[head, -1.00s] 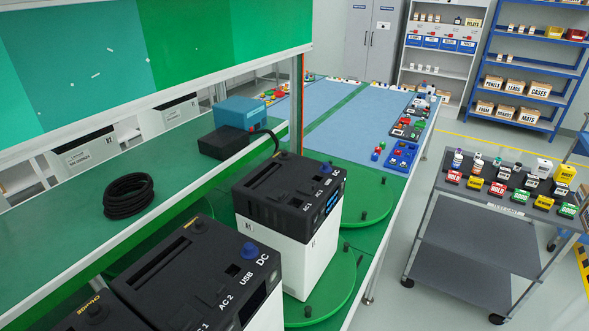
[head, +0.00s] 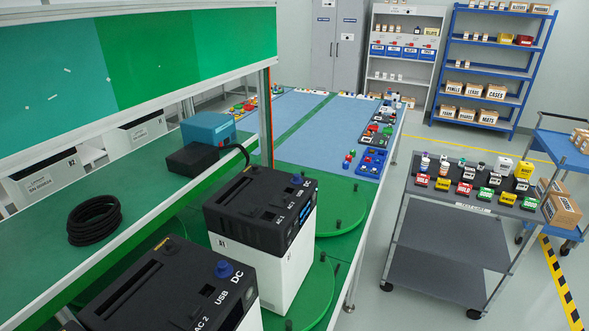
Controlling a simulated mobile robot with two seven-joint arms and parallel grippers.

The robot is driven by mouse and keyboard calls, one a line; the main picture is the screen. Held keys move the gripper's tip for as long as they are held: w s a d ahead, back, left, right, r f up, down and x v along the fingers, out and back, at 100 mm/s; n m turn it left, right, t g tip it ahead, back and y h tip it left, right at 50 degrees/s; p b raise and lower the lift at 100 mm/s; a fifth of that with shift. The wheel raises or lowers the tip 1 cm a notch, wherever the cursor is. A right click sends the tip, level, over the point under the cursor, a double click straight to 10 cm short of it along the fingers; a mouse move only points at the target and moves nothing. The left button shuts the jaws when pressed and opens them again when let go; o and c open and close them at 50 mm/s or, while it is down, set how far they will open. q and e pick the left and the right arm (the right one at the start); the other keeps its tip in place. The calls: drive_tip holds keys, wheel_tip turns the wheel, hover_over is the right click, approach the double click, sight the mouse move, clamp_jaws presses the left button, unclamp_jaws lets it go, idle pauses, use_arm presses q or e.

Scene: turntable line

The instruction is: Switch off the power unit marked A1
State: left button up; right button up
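Two power units with black tops and white bodies stand along the green line. The nearer power unit (head: 150,290) is at the bottom left, cut by the lower edge, with AC 2, USB and DC lettering and a blue knob. The farther power unit (head: 258,207) stands behind it, with AC and DC lettering, a blue knob and a lit blue panel on its right side. A small mark on its white front is too small to read, so I cannot tell which unit is A1. Neither of my grippers shows.
Green turntables (head: 340,217) with dark pegs lie beside the units. A black cable coil (head: 94,220) and a blue box (head: 208,128) sit on the shelf at left. A grey cart (head: 450,243) with coloured labelled items stands right. Floor between line and cart is clear.

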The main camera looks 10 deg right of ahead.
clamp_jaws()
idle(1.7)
